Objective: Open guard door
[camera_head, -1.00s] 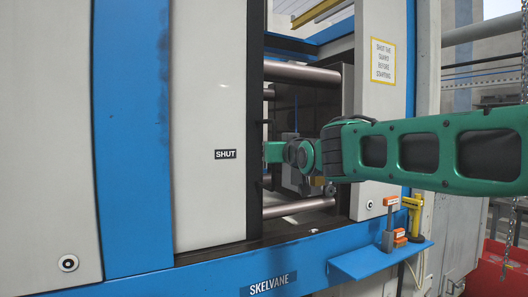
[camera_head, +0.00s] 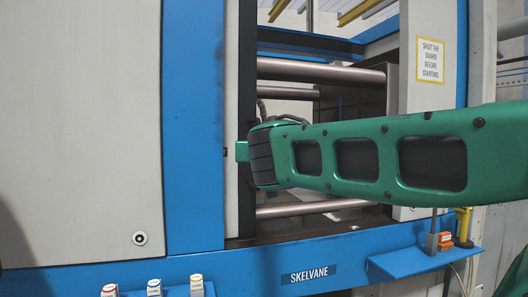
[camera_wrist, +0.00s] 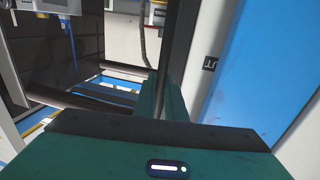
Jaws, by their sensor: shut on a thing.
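The guard door (camera_head: 233,190) shows as a narrow pale strip with a dark leading edge, beside the blue upright. Most of the panel is hidden behind the machine's front. In the wrist view the door (camera_wrist: 205,40) is a pale panel with a black edge and part of a dark label. My gripper (camera_head: 242,151) is at the door's dark edge. In the wrist view my green gripper fingers (camera_wrist: 162,97) are shut at that edge; the exact grip is partly hidden. The opening to the right of the door shows steel tie bars (camera_head: 320,72).
The blue upright (camera_head: 194,130) and a pale fixed panel (camera_head: 80,130) stand left of the door. A blue shelf (camera_head: 425,262) juts out at lower right. Several small capped containers (camera_head: 154,288) stand at the bottom left. A guard notice (camera_head: 430,60) is at right.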

